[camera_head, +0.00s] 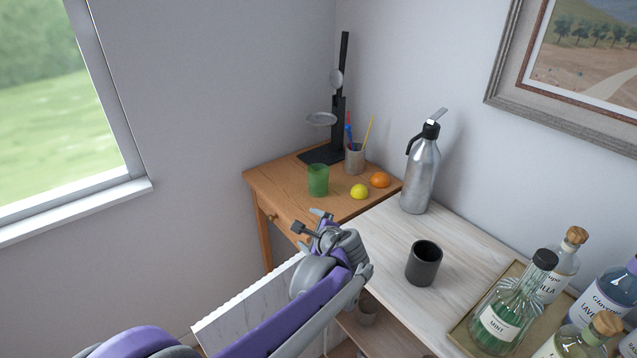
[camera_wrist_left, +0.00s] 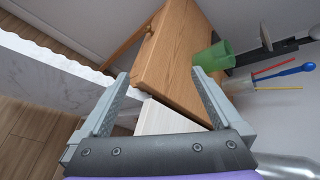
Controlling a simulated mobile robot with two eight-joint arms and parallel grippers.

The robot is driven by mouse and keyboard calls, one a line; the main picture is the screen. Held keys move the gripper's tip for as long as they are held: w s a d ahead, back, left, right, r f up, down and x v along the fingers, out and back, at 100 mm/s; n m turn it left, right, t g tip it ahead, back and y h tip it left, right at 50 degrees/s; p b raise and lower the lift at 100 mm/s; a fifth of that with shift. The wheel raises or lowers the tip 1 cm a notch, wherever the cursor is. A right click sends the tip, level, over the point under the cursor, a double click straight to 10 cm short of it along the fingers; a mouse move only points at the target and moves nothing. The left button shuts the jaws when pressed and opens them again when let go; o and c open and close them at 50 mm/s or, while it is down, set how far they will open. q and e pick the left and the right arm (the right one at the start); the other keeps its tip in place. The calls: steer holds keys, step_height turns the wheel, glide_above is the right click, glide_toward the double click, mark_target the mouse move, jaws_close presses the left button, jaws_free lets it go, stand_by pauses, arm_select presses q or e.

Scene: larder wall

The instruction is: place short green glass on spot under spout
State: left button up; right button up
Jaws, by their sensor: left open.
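The short green glass (camera_head: 318,181) stands upright on the small wooden table (camera_head: 285,181); it also shows in the left wrist view (camera_wrist_left: 214,57). My left gripper (camera_head: 310,226) is open and empty, in front of the glass near the table's front edge, and apart from it. In the left wrist view its fingers (camera_wrist_left: 160,92) frame the table edge, with the glass beyond the right finger. A black stand (camera_head: 338,115) with a round plate is behind the glass. A steel flask (camera_head: 421,172) with a black top stands to the right.
A lemon (camera_head: 359,191), an orange (camera_head: 380,180) and a pen cup (camera_head: 355,160) are close right of the glass. A dark cup (camera_head: 424,264) stands on the pale counter (camera_head: 385,238). Several bottles crowd a tray (camera_head: 459,332) at the right.

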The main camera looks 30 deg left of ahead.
mark_target(314, 169)
arm_select(q)
steer(key=w+m, duration=0.1)
steer(key=w, duration=0.2)
steer(key=w+a+m+t+y, duration=0.1)
steer(key=w+m, duration=0.1)
steer(key=w, duration=0.1)
steer(key=w+m+y, duration=0.1)
steer(key=w, duration=0.2)
steer(key=shift+a+r+m+t, duration=0.25)
steer(key=shift+m+t, duration=0.05)
steer(key=shift+m, duration=0.1)
steer(key=w+m, duration=0.2)
steer(key=w+m+t+y, duration=0.1)
steer(key=w+m, duration=0.1)
steer(key=w+m+t+y, duration=0.1)
steer(key=w, duration=0.2)
steer(key=shift+w+a+f+m, duration=0.1)
steer(key=shift+a+f+m, duration=0.25)
steer(key=shift+a+m, duration=0.05)
steer(key=shift+w+a+y, duration=0.2)
steer(key=shift+w+y, duration=0.1)
steer(key=p+x, duration=0.1)
steer(key=x, duration=0.3)
steer(key=shift+r, duration=0.1)
steer(key=x, duration=0.3)
steer(key=p+x, duration=0.1)
steer(key=x, duration=0.2)
steer(key=shift+w+f, duration=0.25)
steer(key=shift+s, duration=0.1)
